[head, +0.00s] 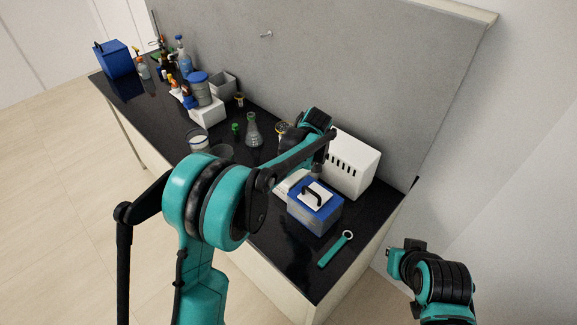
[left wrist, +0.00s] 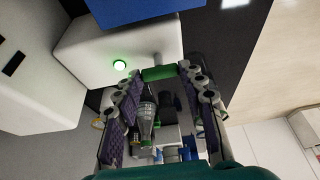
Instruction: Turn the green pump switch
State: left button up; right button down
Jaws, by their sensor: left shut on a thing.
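In the left wrist view, the pump is a white box (left wrist: 90,50) with a lit green lamp (left wrist: 119,65) on its face. The green pump switch (left wrist: 158,73) sticks out by the pump's edge, between my left fingertips. My left gripper (left wrist: 160,78) is shut on this switch, one finger on each side. In the head view, my left arm reaches over the bench and hides the switch; part of the white pump (head: 288,184) shows beside the blue-lidded box. My right gripper (head: 405,257) is at the lower right, off the bench; its fingers are too unclear to tell their state.
A white vented box (head: 352,164) stands behind the pump against the grey wall. A blue-lidded box (head: 314,210) and a teal wrench-like tool (head: 337,250) are at the near end. A flask (head: 253,133) and several bottles stand further along the black bench (head: 300,262).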

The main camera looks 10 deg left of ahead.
dwell(0.4)
pick_arm(q)
jog(key=o, duration=1.2)
jog(key=shift+c, duration=0.2)
jog(key=shift+r, duration=0.1)
jog(key=v, duration=1.1)
jog(key=shift+d+r, duration=0.15)
jog(key=shift+r, duration=0.2)
